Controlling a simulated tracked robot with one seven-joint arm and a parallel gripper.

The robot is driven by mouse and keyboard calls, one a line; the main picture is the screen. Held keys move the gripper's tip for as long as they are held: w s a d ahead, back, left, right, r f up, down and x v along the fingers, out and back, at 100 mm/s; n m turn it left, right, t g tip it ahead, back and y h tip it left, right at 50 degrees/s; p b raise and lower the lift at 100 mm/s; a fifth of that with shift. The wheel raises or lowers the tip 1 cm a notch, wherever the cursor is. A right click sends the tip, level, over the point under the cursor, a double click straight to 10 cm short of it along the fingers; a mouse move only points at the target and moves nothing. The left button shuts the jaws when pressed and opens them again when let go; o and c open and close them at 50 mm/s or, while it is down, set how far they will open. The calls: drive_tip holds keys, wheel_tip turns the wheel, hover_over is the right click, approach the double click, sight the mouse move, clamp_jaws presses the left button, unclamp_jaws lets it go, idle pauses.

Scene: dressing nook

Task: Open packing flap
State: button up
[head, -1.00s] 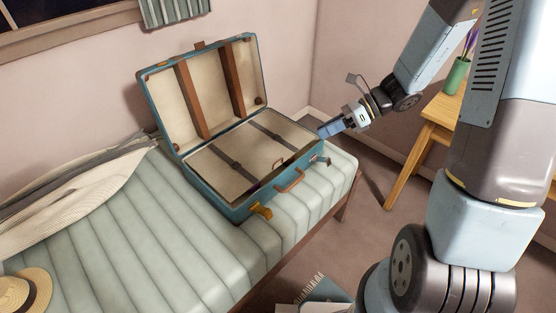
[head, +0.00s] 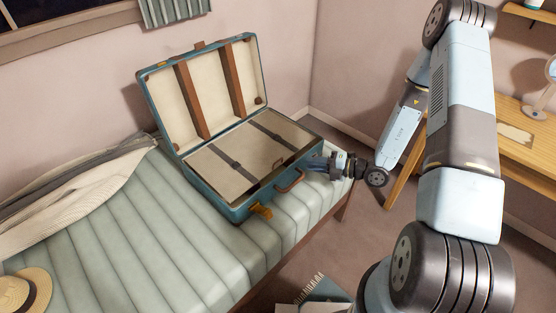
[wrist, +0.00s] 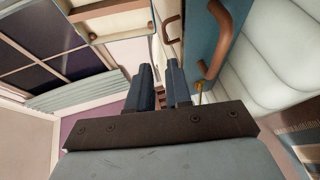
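The teal suitcase (head: 233,208) stands open on the padded bench, its lid (head: 206,85) raised toward the wall. The packing flap (head: 225,168), a cream panel crossed by dark straps, lies flat over the base. A small brown pull (head: 277,163) sits near its front edge. My gripper (head: 317,162) is beside the suitcase's right front corner, apart from the pull. In the wrist view the two dark fingers (wrist: 161,75) have a narrow gap between them with nothing in it. The suitcase's brown carry handle (wrist: 219,45) is to their right; whether the fingers touch the suitcase, I cannot tell.
The padded bench (head: 150,245) has free room in front of the suitcase. Striped cloth (head: 70,195) and a straw hat (head: 30,290) lie at left. A wooden desk (head: 480,135) stands at right, behind my arm. A teal object (head: 325,290) is on the floor.

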sight(279, 160)
drive_tip(key=shift+m, duration=0.4)
drive_tip(key=x, duration=0.9)
drive_tip(key=f+x, duration=0.1)
drive_tip(key=x, duration=0.4)
drive_tip(key=shift+w+d, duration=0.2)
clamp_jaws()
